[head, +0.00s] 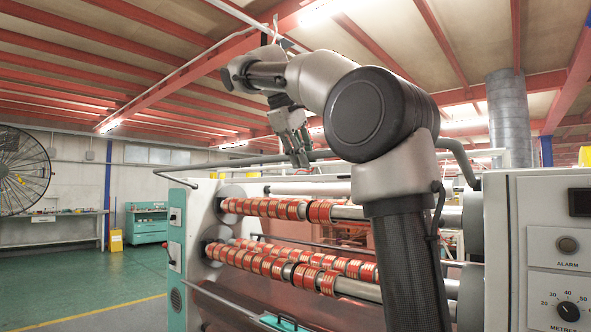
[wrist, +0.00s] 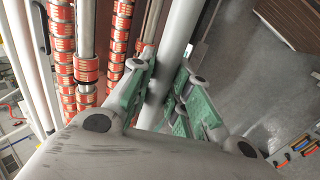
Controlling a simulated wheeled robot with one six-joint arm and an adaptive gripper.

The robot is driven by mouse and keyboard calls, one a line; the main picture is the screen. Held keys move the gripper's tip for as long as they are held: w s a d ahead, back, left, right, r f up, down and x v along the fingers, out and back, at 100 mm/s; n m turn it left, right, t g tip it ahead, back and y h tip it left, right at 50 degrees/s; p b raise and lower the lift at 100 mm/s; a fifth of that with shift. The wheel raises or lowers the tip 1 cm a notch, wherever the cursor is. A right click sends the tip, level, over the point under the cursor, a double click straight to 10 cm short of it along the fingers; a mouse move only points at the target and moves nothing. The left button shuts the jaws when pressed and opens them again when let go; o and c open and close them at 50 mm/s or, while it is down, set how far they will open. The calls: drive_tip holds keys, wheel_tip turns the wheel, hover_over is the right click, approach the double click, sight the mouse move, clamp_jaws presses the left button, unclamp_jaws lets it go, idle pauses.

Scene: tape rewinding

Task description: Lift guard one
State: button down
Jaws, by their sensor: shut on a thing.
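Guard one appears to be the long grey bar (head: 235,163) that runs across the top of the rewinding machine, above the rolls of red tape. It bends down at both ends, and my arm hides part of its right half. My gripper (head: 299,158) reaches down from above and is shut on this bar. In the wrist view, the bar (wrist: 178,32) runs between the green-padded fingers of my gripper (wrist: 163,88). The exact contact of the pads is partly hidden by the fingers.
Rows of red tape rolls (head: 262,207) sit on shafts below the bar. A control panel (head: 553,250) stands at the right. A large fan (head: 22,170) and a teal cabinet (head: 147,224) are at the left. The green floor (head: 75,270) at the left is clear.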

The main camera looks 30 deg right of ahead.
drive_tip(key=shift+d+r, duration=0.1)
drive_tip(key=shift+r, duration=0.2)
drive_tip(key=c, duration=1.3)
unclamp_jaws()
drive_tip(key=shift+w+d, duration=0.1)
drive_tip(key=shift+a+r, duration=0.25)
drive_tip(key=shift+r, duration=0.1)
drive_tip(key=s+a, duration=0.1)
drive_tip(key=a, duration=0.2)
drive_tip(key=s+a, duration=0.2)
drive_tip(key=a, duration=0.2)
drive_tip(key=s+a, duration=0.1)
drive_tip(key=a, duration=0.3)
drive_tip(key=shift+s+a+r, duration=0.15)
drive_tip(key=shift+s+a, duration=0.05)
drive_tip(key=shift+a, duration=0.05)
